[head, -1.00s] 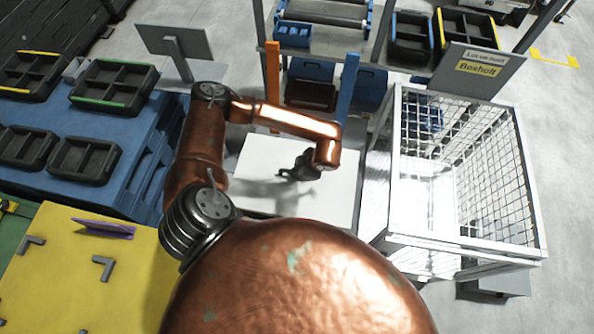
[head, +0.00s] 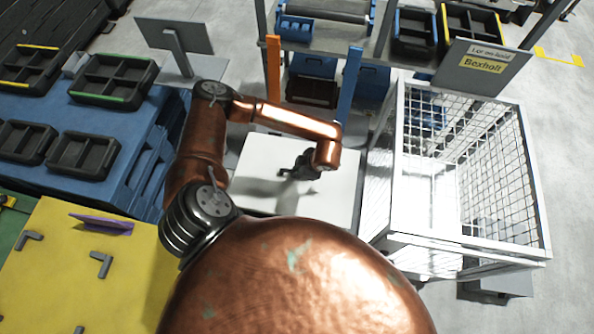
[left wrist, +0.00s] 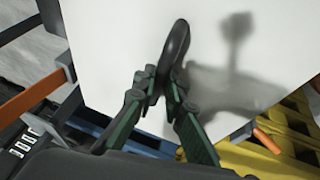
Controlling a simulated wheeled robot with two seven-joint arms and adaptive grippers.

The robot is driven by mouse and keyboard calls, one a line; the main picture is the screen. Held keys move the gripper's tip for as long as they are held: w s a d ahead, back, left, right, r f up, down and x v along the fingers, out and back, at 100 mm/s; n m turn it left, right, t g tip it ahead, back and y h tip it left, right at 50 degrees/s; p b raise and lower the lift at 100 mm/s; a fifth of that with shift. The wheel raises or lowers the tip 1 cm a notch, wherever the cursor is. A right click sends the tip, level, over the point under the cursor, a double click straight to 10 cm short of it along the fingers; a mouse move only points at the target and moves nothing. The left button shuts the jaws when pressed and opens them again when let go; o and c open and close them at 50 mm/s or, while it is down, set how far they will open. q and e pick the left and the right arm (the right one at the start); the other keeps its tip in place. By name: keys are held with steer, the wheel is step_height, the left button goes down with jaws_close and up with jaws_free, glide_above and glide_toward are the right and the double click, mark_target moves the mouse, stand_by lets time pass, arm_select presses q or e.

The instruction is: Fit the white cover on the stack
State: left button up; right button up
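The white cover (head: 335,200) is a broad flat panel in the middle of the head view, below my left forearm. It also fills much of the left wrist view (left wrist: 110,40). My left gripper (head: 302,168) is over the panel. In the left wrist view, its green-and-black fingers (left wrist: 160,82) close around the lower end of a dark, rounded handle (left wrist: 176,48) in front of the white surface. Blue slats (left wrist: 140,142) and yellow slatted pieces (left wrist: 290,118) show past the cover's edge. What lies under the cover is mostly hidden, so its seating cannot be told. My right gripper is out of view.
An orange post (head: 273,68) and a blue post (head: 348,85) stand behind the cover. A wire mesh cage (head: 400,165) is close on the right. Blue pallets with black trays (head: 86,155) and a yellow surface (head: 60,280) lie left. A sign panel (head: 175,36) stands behind.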

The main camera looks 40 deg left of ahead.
arm_select(q)
steer(key=o, duration=0.5)
steer(key=shift+r, duration=0.1)
steer(key=v, duration=1.2)
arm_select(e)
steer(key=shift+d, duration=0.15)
arm_select(q)
steer(key=shift+d, duration=0.1)
